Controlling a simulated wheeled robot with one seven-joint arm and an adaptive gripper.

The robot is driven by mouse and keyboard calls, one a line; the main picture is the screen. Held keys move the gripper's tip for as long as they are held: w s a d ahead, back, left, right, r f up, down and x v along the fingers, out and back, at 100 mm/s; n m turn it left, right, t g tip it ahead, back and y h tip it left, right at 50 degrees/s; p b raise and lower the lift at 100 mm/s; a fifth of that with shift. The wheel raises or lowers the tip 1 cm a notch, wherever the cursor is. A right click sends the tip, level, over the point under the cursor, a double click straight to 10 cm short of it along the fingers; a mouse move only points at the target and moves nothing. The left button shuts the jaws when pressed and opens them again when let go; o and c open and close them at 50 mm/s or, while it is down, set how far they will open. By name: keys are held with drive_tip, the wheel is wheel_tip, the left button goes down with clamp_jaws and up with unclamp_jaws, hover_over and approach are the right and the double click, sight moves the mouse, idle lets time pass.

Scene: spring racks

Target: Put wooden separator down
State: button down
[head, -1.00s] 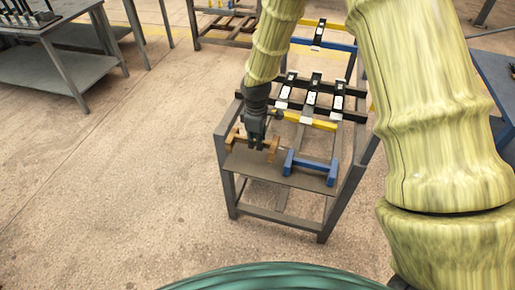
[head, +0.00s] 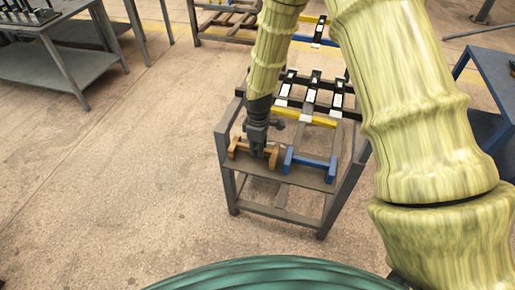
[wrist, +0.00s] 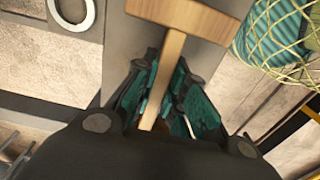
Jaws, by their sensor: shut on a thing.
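The wooden separator (head: 274,157) is a light brown bar with wider end blocks, at the front left of the rack's grey plate. My gripper (head: 258,156) points down over its middle and is shut on its bar. In the wrist view, the bar (wrist: 160,88) runs between my teal finger pads (wrist: 160,105), and one wide end block (wrist: 183,18) sticks out beyond them. The separator is at or just above the plate (head: 287,178); I cannot tell whether it touches. My gripper hides the middle of the bar in the head view.
A blue separator (head: 310,163) stands on the same plate just right of the wooden one. Behind are a yellow bar (head: 305,117) and several black racks with white labels (head: 311,96). A grey table (head: 60,60) stands far left; the floor between is clear.

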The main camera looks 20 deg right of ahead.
drive_tip(key=c, duration=1.5)
unclamp_jaws()
drive_tip(key=shift+o, duration=0.2)
wheel_tip(320, 180, up, 12)
drive_tip(key=b, duration=0.2)
drive_tip(key=shift+r, duration=0.1)
